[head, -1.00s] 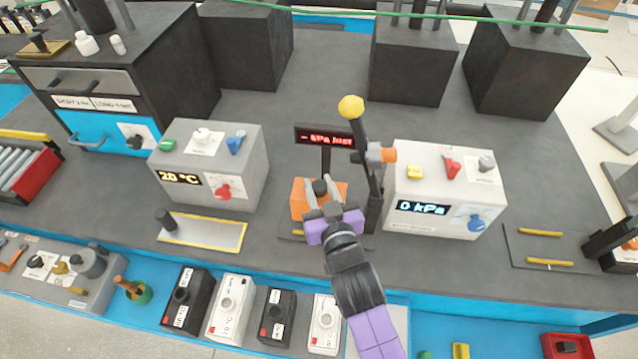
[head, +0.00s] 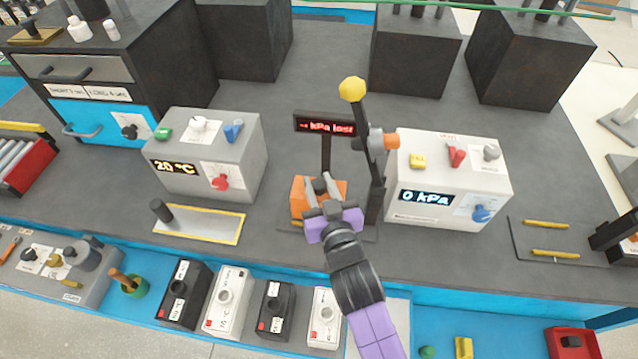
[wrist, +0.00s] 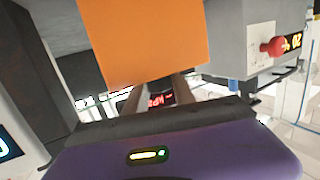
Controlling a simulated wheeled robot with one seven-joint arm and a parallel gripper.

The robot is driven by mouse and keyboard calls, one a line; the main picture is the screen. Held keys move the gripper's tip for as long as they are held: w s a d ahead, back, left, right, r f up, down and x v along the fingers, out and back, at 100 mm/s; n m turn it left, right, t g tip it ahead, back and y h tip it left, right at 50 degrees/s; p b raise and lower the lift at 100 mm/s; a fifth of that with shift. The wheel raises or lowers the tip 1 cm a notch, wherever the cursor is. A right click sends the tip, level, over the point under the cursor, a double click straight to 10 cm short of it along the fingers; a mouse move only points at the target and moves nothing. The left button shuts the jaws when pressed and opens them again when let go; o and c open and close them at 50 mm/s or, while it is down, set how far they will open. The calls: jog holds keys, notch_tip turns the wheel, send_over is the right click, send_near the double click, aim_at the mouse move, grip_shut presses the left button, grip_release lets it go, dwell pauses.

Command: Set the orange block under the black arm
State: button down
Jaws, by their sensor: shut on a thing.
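The orange block (head: 302,196) is in the middle of the bench in the head view, at the foot of the black arm (head: 374,150). The black arm is an upright lever with a yellow ball on top and an orange-tipped side part. My gripper (head: 320,190) is shut on the dark knob on top of the block. In the wrist view the block (wrist: 145,40) fills the top centre, just past my purple gripper body. My gripper hides part of the block and the stand's base, so I cannot tell whether the block touches the base.
A grey box reading 0 kPa (head: 445,180) stands close on the right. A grey box reading 20 °C (head: 205,155) stands on the left. A small red-lettered display (head: 325,124) is behind the block. Black and white blocks (head: 228,300) line the blue front ledge.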

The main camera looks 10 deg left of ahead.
jog(key=shift+f+b, duration=0.3)
jog(key=shift+b, duration=0.05)
jog(key=c, duration=1.1)
grip_release()
jog(key=shift+o, duration=0.7)
jog(key=shift+f, duration=0.2)
jog(key=b+v, duration=0.1)
jog(key=v, duration=0.6)
jog(key=shift+s, duration=0.1)
jog(key=shift+s+d+r, duration=0.1)
jog(key=shift+s+r, duration=0.15)
jog(key=s+d+r+m+h, duration=0.1)
jog(key=s+d+h, duration=0.1)
jog(key=s+d, duration=0.5)
jog(key=s+d+r+m+h, duration=0.1)
jog(key=s+d, duration=0.6)
jog(key=s, duration=0.8)
jog(key=s+d+r+m+h, duration=0.1)
jog(key=s+d+m+h, duration=0.1)
jog(key=s+d, duration=0.6)
jog(key=s+h, duration=0.1)
jog(key=s, duration=0.2)
jog(key=shift+r, duration=0.3)
